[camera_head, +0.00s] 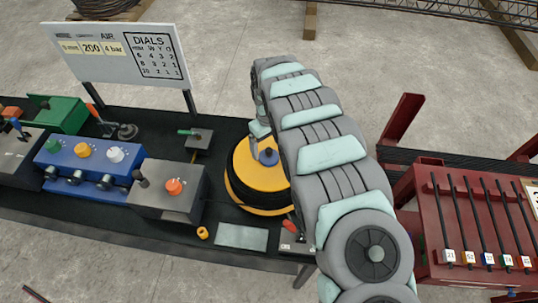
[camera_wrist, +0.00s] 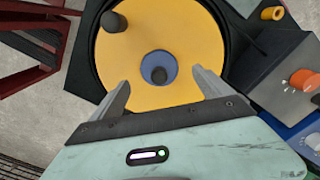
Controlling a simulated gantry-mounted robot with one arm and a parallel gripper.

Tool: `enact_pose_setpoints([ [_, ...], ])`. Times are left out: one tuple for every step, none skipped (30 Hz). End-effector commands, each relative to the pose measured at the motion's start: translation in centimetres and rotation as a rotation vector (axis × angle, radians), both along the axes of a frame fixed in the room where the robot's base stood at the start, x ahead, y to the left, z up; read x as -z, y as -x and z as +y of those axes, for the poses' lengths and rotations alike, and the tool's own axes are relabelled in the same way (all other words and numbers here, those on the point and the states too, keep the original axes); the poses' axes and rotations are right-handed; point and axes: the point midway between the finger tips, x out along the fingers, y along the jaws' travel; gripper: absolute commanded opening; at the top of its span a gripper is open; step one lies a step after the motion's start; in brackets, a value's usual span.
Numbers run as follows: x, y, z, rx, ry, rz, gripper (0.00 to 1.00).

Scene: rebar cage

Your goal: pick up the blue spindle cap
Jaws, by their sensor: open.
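The blue spindle cap (camera_head: 268,156) sits at the centre of a yellow disc (camera_head: 258,177) on the black bench. In the wrist view the blue cap (camera_wrist: 147,65) is a round blue disc with a dark knob in its middle. My gripper (camera_wrist: 161,78) is open, with one finger on either side of the cap in that view and nothing between them. I cannot tell how high the fingers are above the disc. In the head view my arm hides the right part of the disc and most of my gripper.
A dark knob (camera_wrist: 113,22) stands on the disc near its rim. Left on the bench are a grey box with an orange knob (camera_head: 174,187) and a blue valve box (camera_head: 88,166). A sign board (camera_head: 118,52) stands behind. A red rack of rods (camera_head: 475,225) is at right.

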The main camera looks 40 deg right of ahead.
Motion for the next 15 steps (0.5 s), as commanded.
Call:
enact_pose_setpoints([
  [0.4, 0.0, 0.0, 0.001, -0.002, -0.001, 0.90],
  [0.7, 0.0, -0.1, 0.001, -0.001, -0.002, 0.90],
  [1.1, -0.1, -0.1, 0.000, -0.001, -0.003, 0.90],
  [1.5, -0.1, 0.0, 0.001, -0.003, -0.002, 0.90],
  [1.9, 0.0, 0.0, 0.001, -0.003, -0.001, 0.90],
  [2.3, 0.0, -0.1, 0.001, -0.002, 0.000, 0.90],
  [2.6, 0.0, 0.0, 0.000, -0.002, 0.000, 0.90],
  [2.9, -0.1, 0.0, -0.001, -0.002, 0.000, 0.90],
  [3.3, -0.1, 0.0, -0.001, -0.002, -0.001, 0.90],
  [3.5, -0.1, 0.0, -0.001, -0.002, -0.001, 0.90],
  [3.7, -0.1, 0.0, -0.001, -0.002, 0.000, 0.90],
  [3.9, -0.1, 0.0, -0.001, -0.001, 0.000, 0.90],
  [4.0, 0.0, -0.1, 0.000, -0.001, 0.000, 0.90],
  [4.1, 0.0, -0.1, 0.000, -0.001, 0.000, 0.90],
  [4.2, 0.0, -0.1, 0.000, 0.000, 0.000, 0.90],
])
